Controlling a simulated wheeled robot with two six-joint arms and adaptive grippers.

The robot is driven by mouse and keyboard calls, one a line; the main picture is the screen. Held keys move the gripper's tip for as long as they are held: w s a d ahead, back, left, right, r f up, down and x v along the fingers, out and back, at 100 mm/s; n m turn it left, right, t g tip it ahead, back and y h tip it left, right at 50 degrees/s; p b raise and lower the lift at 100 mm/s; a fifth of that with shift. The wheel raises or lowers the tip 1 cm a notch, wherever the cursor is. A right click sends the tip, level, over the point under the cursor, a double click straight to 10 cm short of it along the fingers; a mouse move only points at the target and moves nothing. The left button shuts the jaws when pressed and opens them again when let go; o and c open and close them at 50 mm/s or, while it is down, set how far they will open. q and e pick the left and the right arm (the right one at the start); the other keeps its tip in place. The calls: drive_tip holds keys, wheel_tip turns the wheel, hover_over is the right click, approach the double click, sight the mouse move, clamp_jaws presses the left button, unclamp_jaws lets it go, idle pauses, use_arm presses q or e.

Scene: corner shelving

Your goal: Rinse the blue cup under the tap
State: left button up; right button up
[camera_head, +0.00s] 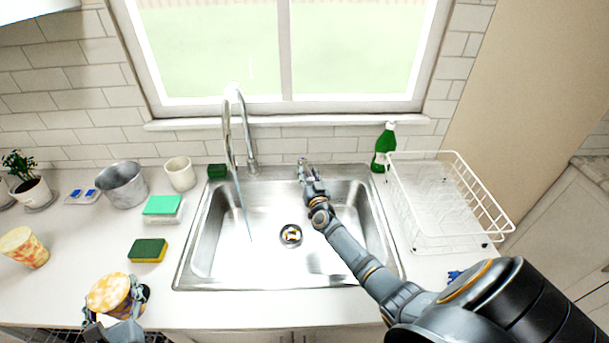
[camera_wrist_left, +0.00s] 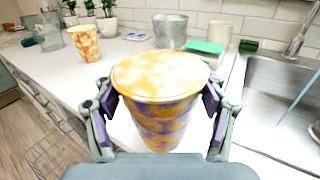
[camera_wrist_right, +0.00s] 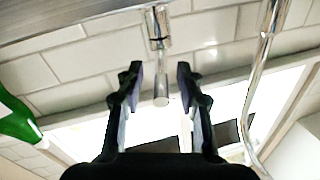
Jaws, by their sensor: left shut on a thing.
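A cup with yellow-orange and purple-blue marbling (camera_head: 108,292) is held upright near the counter's front left; it fills the middle of the left wrist view (camera_wrist_left: 158,85). My left gripper (camera_head: 117,303) is shut on its sides. The tap (camera_head: 231,105) arches over the steel sink (camera_head: 215,262), and a thin blue stream of water (camera_head: 243,212) falls from it into the basin. My right gripper (camera_head: 304,172) is at the sink's back edge, right of the tap. In the right wrist view its fingers (camera_wrist_right: 160,78) are apart, with a metal lever (camera_wrist_right: 160,97) between them.
A yellow-red cup (camera_head: 23,248), a metal bucket (camera_head: 122,186), a white cup (camera_head: 180,174) and sponges (camera_head: 148,251) stand left of the sink. A green bottle (camera_head: 384,148) and a wire dish rack (camera_head: 440,236) are at right. The counter between held cup and sink is clear.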

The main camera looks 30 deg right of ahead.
drive_tip(key=v, duration=1.2)
